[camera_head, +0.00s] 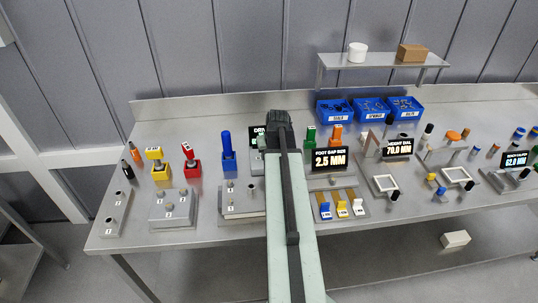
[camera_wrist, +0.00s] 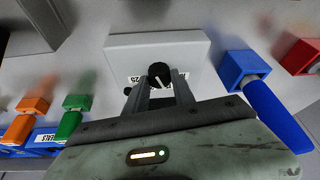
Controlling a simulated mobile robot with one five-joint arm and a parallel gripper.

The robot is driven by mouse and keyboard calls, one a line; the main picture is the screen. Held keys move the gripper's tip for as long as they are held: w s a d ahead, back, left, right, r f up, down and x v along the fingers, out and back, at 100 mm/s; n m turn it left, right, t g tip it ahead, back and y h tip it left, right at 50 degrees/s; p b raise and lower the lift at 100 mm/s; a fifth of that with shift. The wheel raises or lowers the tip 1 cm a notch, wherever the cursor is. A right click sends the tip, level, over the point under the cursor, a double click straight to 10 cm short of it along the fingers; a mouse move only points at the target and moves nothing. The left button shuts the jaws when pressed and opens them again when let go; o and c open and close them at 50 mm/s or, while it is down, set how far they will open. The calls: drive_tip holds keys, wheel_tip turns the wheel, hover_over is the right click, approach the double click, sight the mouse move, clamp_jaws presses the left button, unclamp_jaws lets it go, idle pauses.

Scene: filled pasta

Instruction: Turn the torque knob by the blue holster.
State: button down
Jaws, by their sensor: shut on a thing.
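The torque knob (camera_wrist: 160,75) is round and black with a white pointer line, on a pale grey box (camera_wrist: 125,50) in the wrist view. My gripper (camera_wrist: 161,88) has its two fingers on either side of the knob, shut on it. The blue holster (camera_wrist: 240,68) stands to the right of the box, with a blue-handled tool (camera_wrist: 277,115) in it. In the head view the blue holster (camera_head: 229,168) stands left of my arm, its tool (camera_head: 226,144) upright. There, my arm hides the knob and part of the box.
A red holster (camera_head: 193,171) and a yellow one (camera_head: 161,172) stand left of the blue one. Green (camera_head: 309,136) and orange (camera_head: 335,134) tools stand right of my arm. Blue bins (camera_head: 335,112) line the back. Numbered fixtures (camera_head: 172,209) occupy the front of the bench.

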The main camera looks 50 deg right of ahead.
drive_tip(key=c, duration=1.1)
unclamp_jaws()
drive_tip(key=shift+o, duration=0.2)
drive_tip(key=shift+r, duration=0.1)
drive_tip(key=p+v, duration=0.7)
drive_tip(key=shift+r, duration=0.25)
drive_tip(key=shift+s+a, duration=0.1)
